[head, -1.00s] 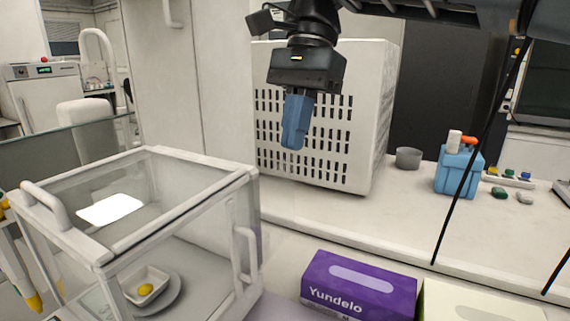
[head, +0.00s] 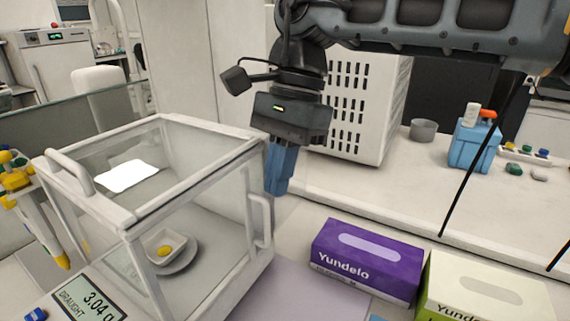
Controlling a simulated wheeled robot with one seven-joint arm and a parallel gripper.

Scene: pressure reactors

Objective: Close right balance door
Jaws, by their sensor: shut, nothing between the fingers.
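The balance is a clear box with a white frame (head: 205,134) at the lower left in the head view. Its right door's white handle (head: 267,222) stands upright near the far right corner post. The clear pane is hard to make out, so I cannot tell how far the door stands open. Inside, a small white dish (head: 155,240) with a yellow piece rests on a round pan (head: 186,263). My gripper (head: 276,188) points down with its blue fingers shut and empty. In the picture it is just above and right of the handle; contact is not visible.
A purple Yundelo box (head: 330,262) and a pale green box (head: 455,300) lie right of the balance. A perforated white cabinet (head: 385,110) stands behind my gripper. A blue container (head: 470,145) and grey cup (head: 423,130) stand on the back bench. Pipettes (head: 35,210) stand at left.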

